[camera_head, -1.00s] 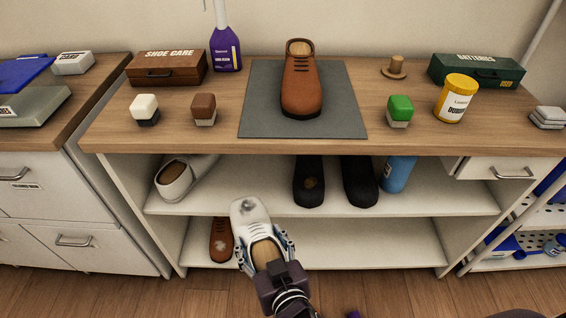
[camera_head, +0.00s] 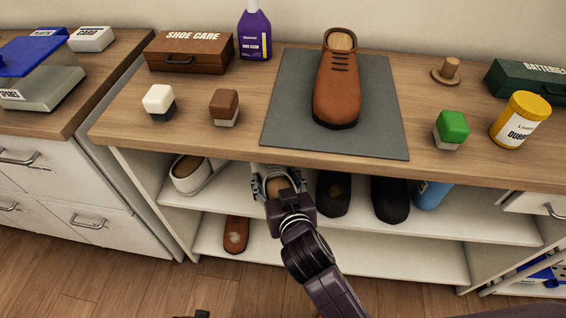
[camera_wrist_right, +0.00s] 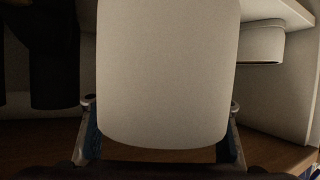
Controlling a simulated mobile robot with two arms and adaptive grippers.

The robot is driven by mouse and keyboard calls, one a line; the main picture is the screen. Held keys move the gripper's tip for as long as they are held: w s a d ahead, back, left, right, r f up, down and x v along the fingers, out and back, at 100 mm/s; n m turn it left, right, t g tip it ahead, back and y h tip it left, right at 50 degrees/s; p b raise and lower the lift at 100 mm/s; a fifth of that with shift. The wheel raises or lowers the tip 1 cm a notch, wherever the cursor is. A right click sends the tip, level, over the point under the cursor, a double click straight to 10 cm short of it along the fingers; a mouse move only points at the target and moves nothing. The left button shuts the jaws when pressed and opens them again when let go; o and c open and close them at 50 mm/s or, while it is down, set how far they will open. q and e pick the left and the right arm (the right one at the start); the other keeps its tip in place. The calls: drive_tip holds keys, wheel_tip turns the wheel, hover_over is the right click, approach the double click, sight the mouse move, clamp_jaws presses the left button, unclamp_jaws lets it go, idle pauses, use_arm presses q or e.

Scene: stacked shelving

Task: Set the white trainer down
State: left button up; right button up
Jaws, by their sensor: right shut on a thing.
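My right gripper (camera_head: 277,186) is shut on the white trainer, with a finger on each side of its heel end. The trainer (camera_wrist_right: 168,75) fills the middle of the right wrist view. In the head view it points into the upper shelf (camera_head: 237,203), between the other white shoe (camera_head: 192,176) and the black pair; the worktop and gripper hide most of it. I cannot tell whether its sole touches the shelf. The other white shoe also shows in the wrist view (camera_wrist_right: 262,42).
A brown shoe (camera_head: 236,234) is on the lower shelf. The worktop edge (camera_head: 300,160) overhangs. Above it, another brown shoe (camera_head: 340,85) stands on a grey mat (camera_head: 285,105).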

drive_tip(key=w, duration=0.3)
drive_tip(key=w+d, duration=0.1)
drive_tip(key=w, duration=0.2)
drive_tip(key=w+d, duration=0.1)
drive_tip(key=w, duration=0.2)
drive_tip(key=shift+w+r, duration=0.15)
drive_tip(key=shift+w, duration=0.2)
wheel_tip(320, 180, down, 3)
drive_tip(key=shift+b, duration=0.7)
drive_tip(key=shift+w+f+b, duration=0.1)
drive_tip(key=shift+f+b, duration=0.6)
drive_tip(key=shift+f, duration=1.25)
drive_tip(key=shift+w+f, duration=0.1)
use_arm(q)
drive_tip(key=w+r, duration=0.4)
drive_tip(key=r, duration=0.4)
drive_tip(key=shift+d+r+t, duration=0.25)
drive_tip(key=shift+r+t, duration=0.05)
drive_tip(key=shift+r, duration=0.1)
use_arm(e)
drive_tip(key=o, duration=1.6)
drive_tip(key=shift+f, duration=0.1)
